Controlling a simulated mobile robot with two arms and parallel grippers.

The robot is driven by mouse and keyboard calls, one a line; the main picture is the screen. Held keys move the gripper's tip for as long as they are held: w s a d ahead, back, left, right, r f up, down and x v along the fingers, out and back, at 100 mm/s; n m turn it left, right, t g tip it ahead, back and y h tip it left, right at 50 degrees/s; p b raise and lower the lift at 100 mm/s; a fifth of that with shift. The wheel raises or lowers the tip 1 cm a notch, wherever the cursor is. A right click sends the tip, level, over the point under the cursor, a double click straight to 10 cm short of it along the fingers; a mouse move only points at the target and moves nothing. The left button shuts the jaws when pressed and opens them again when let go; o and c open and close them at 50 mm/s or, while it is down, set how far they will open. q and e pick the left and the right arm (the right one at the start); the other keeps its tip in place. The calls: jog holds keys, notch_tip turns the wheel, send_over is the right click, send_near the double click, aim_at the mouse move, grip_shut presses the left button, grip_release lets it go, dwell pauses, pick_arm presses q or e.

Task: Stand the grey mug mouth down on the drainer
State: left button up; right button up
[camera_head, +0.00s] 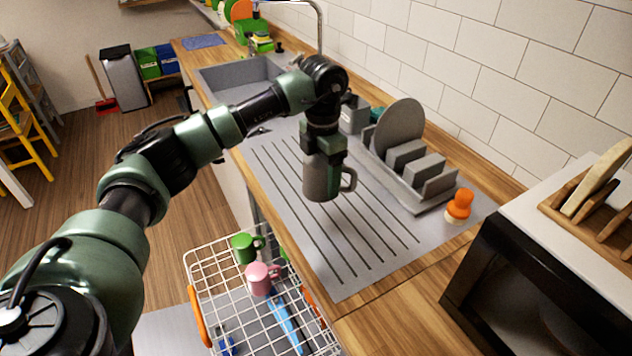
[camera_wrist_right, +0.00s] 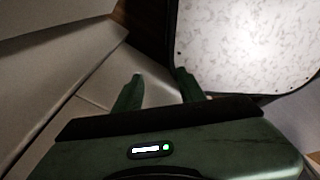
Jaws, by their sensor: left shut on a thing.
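My left gripper (camera_head: 322,150) is shut on the grey mug (camera_head: 317,182) and points down. The mug is below the fingers, with its handle to the right. I cannot tell for sure which end its mouth is, or whether its lower end touches anything. Behind and below it is the grey drainer (camera_head: 375,243) with its dark grooves, beside the sink. In the right wrist view, my right gripper (camera_wrist_right: 160,84) has its two fingers apart with nothing between them.
A grey dish rack (camera_head: 412,193) with a plate (camera_head: 398,124) stands at the drainer's wall side. An orange-topped brush (camera_head: 459,205) is at its near end. A wire basket (camera_head: 200,292) holds a green mug (camera_head: 243,248) and a pink mug (camera_head: 260,277). The drainer's near part is clear.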

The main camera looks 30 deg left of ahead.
pick_arm(q)
jog(key=shift+m, duration=0.3)
jog(key=f+b, duration=0.2)
jog(key=f, duration=0.1)
jog(key=w+d+f+b, duration=0.1)
jog(key=f+b, duration=0.1)
jog(key=f, duration=0.1)
jog(key=d+f+b, duration=0.1)
jog(key=f+b, duration=0.1)
jog(key=f, duration=0.1)
jog(key=shift+w+d, duration=0.1)
jog(key=shift+w, duration=0.2)
jog(key=shift+f+b, duration=0.3)
jog(key=shift+b, duration=0.1)
jog(key=o, duration=1.8)
jog(key=shift+s, duration=0.1)
notch_tip(320, 180, up, 8)
jog(key=shift+f+b, duration=0.1)
jog(key=shift+b, duration=0.6)
